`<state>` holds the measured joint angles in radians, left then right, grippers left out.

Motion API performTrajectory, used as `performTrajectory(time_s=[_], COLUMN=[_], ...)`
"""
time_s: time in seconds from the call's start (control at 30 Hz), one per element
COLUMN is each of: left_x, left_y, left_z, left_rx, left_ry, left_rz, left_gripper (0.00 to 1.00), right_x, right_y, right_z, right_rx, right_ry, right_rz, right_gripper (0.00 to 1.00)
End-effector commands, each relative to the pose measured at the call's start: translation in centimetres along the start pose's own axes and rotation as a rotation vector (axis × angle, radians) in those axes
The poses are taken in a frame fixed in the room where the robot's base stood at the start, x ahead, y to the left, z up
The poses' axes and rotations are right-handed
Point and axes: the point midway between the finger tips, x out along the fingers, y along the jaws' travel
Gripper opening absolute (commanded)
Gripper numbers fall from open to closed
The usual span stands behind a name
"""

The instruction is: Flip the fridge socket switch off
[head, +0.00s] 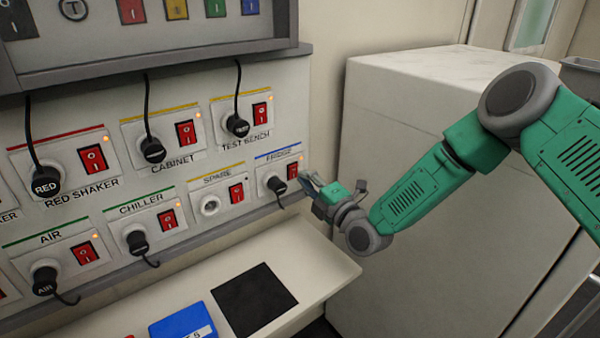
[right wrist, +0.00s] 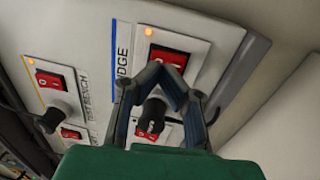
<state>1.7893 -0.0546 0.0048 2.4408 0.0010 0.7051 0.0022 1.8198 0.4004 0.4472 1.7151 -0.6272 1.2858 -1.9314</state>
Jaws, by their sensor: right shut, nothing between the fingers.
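The fridge socket (head: 264,176) is at the right end of the lower row on the wall panel, under a blue stripe and the label FRIDGE. Its red rocker switch (head: 292,171) is partly covered by my right gripper (head: 306,180) in the head view. The switch also shows in the right wrist view (right wrist: 168,54), just beyond the fingertips, with an orange light lit beside it. My right gripper is shut and empty, its tips at the switch's lower edge; I cannot tell if they touch. The black fridge plug (right wrist: 152,116) shows between the finger links. My left gripper is out of view.
The SPARE socket (head: 210,205) has no plug and lies left of the fridge socket. The TEST BENCH switch (head: 260,113) is above. A white shelf (head: 325,268) with a blue item (head: 182,322) is below. A white cabinet (head: 400,110) stands right, behind my arm.

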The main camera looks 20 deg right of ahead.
Motion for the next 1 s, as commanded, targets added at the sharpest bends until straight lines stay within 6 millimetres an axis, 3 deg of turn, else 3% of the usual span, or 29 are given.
performTrajectory(time_s=[0.23,1.0], left_x=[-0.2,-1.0], left_y=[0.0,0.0], left_z=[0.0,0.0], left_rx=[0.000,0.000], left_ry=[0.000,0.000], left_rz=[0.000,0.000], left_gripper=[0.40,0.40], right_x=[2.0,2.9], right_y=[0.0,-0.1], right_z=[0.1,-0.1], right_rx=[0.001,0.003], right_ry=[0.000,0.005], right_rz=[0.000,-0.078], right_gripper=[0.00,0.00])
